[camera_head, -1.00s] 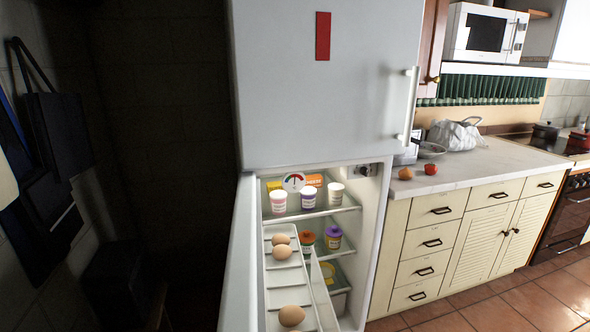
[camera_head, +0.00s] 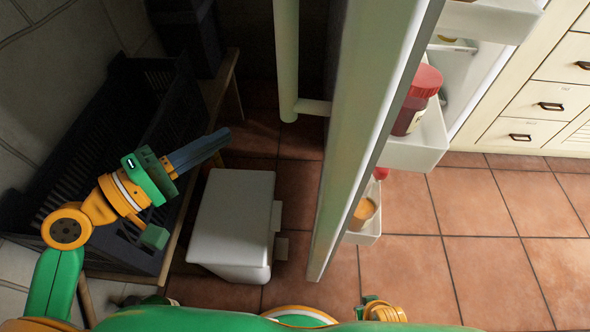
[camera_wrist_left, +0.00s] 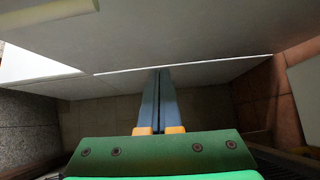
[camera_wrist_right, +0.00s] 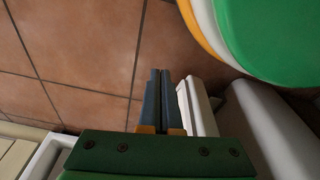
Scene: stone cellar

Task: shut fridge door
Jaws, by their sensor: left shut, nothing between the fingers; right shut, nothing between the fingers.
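The white fridge door (camera_head: 375,130) stands open in the head view, seen from above, nearly edge-on. Its long handle (camera_head: 287,60) is on the left, outer face; its shelves are on the right. My left gripper (camera_head: 222,138) is shut and empty, left of the door and apart from the handle. In the left wrist view its fingers (camera_wrist_left: 163,72) point towards a broad pale panel (camera_wrist_left: 190,35), apparently the door's outer face; contact cannot be told. My right gripper (camera_wrist_right: 160,75) is shut and empty above floor tiles, beside a white part that is probably the door's inner side.
The door shelves hold a red-lidded jar (camera_head: 416,98) and a yellow-topped tub (camera_head: 362,212). A white bin (camera_head: 230,220) stands on the floor left of the door. A black crate (camera_head: 120,130) sits on a wooden bench at left. Tiled floor is clear at right, before cream drawers (camera_head: 552,105).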

